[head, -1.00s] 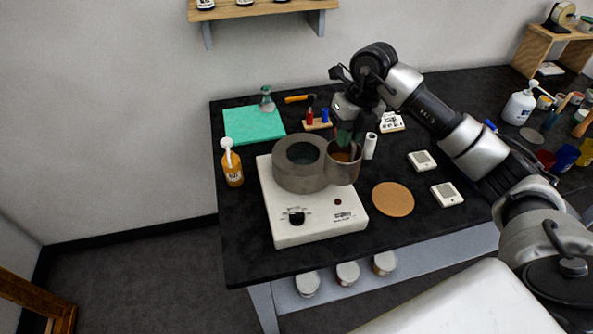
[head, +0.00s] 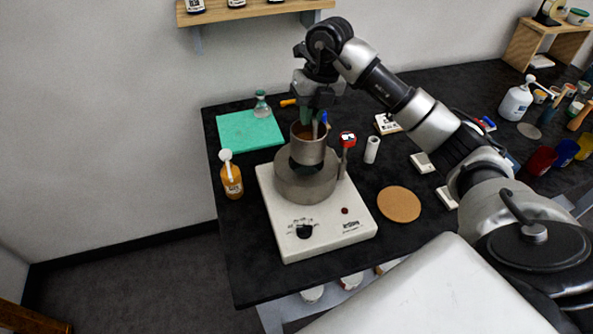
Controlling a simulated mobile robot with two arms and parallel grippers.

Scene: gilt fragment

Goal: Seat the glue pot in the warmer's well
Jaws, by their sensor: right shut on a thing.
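The glue pot (head: 308,150) is a grey-brown metal cup with amber glue inside. My right gripper (head: 316,118) is shut on its far rim and holds it upright over the warmer. The warmer (head: 330,226) is a white box with a knob, a small red light and a thick grey ring (head: 305,190) on top. The pot is over the ring's well, and a dark strip of the opening shows in front of its base. The pot hides the rest of the well, so I cannot tell how far its base is from the opening. My left gripper is out of view.
An orange pump bottle (head: 231,178) stands left of the warmer, with a green mat (head: 250,130) behind. A red-topped item (head: 348,140) stands close to the ring's right side. A white roll (head: 372,150) and a cork disc (head: 399,204) lie to the right.

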